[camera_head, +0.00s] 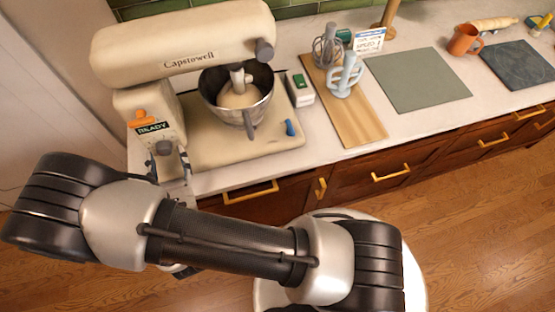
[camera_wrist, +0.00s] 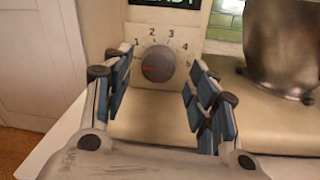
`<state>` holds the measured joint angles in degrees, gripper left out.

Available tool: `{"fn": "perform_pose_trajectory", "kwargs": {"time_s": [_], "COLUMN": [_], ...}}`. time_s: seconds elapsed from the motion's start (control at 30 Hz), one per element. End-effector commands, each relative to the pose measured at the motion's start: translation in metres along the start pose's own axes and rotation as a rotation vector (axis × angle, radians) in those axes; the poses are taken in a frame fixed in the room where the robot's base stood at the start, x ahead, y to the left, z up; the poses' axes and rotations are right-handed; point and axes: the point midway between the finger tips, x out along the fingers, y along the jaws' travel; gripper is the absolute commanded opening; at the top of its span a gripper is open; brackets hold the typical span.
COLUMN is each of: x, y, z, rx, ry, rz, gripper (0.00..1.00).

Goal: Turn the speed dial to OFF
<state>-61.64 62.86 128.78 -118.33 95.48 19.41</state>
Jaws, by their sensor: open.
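The speed dial (camera_wrist: 158,63) is a round dark grey knob on the cream mixer's front, with numbers 1 to 5 arched around it. A red mark on its face points left and slightly down; I cannot read an OFF label. The dial also shows in the head view (camera_head: 163,148). My gripper (camera_wrist: 161,72) is open, with one blue-padded finger on each side of the dial in the picture. I cannot tell whether the fingers touch it. In the head view my arm hides most of the gripper. The cream stand mixer (camera_head: 205,38) stands at the counter's left end.
A READY display (camera_head: 153,128) and an orange lever (camera_head: 142,117) sit above the dial. The steel bowl (camera_head: 250,108) holds dough, right of the dial.

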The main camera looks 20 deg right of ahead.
Motion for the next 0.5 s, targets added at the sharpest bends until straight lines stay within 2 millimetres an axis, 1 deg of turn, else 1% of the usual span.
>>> {"fn": "perform_pose_trajectory", "kwargs": {"time_s": [0.03,0.1,0.5], "x": [-0.012,-0.026,-0.105], "y": [0.002,0.003,0.003], "z": [0.002,0.002,0.002], "rx": [-0.003,-0.004,-0.004], "ry": [0.001,0.001,0.000], "rz": [0.008,0.008,0.008], "gripper": [0.53,0.53,0.53]}}
